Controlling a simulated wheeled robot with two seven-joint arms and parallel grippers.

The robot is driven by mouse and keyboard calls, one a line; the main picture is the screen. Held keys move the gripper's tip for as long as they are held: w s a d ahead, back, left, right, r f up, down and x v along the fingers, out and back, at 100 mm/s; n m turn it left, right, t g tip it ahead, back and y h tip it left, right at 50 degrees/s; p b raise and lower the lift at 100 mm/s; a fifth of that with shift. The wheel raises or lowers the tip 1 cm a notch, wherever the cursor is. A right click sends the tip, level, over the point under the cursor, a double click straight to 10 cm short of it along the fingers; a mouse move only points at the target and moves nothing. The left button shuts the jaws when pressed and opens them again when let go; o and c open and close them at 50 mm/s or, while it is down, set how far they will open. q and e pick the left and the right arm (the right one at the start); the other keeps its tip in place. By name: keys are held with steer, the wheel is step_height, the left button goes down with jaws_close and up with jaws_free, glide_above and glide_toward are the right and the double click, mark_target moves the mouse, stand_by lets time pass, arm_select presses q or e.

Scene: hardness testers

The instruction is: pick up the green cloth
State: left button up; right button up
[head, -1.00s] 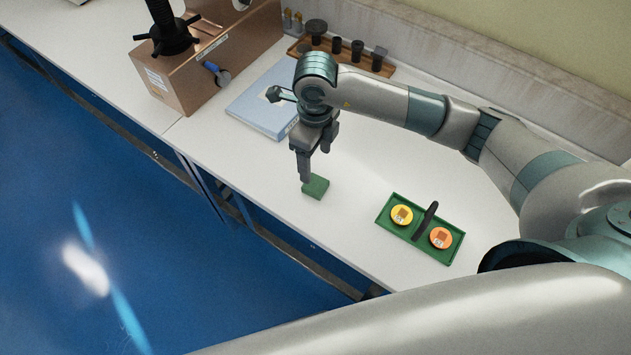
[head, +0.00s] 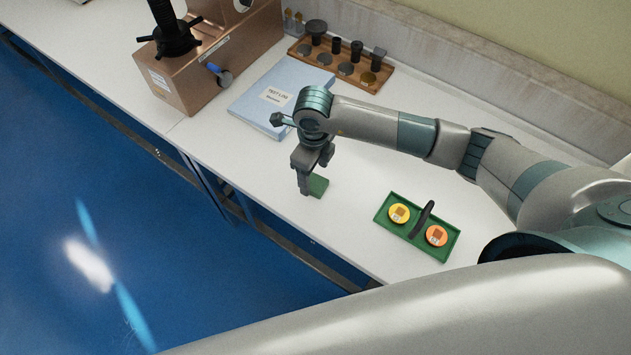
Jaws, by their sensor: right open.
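The green cloth (head: 319,186) is a small folded square on the white table, near its front edge. My right gripper (head: 306,190) points down at the cloth, with its fingers at the cloth's left side. The gripper is open, and its fingers hide part of the cloth. I cannot tell whether the fingers touch it. My left gripper is not in view.
A green tray (head: 447,251) with a yellow and an orange disc and a black handle lies to the right. A blue test log (head: 256,107), a wooden rack (head: 368,86) and a copper-coloured tester (head: 190,86) stand behind. White table (head: 340,237) is clear between cloth and tray.

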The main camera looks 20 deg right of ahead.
mark_target(316, 186)
steer(key=shift+f+p, duration=0.4)
steer(key=shift+f, duration=1.05)
steer(key=c, duration=1.1)
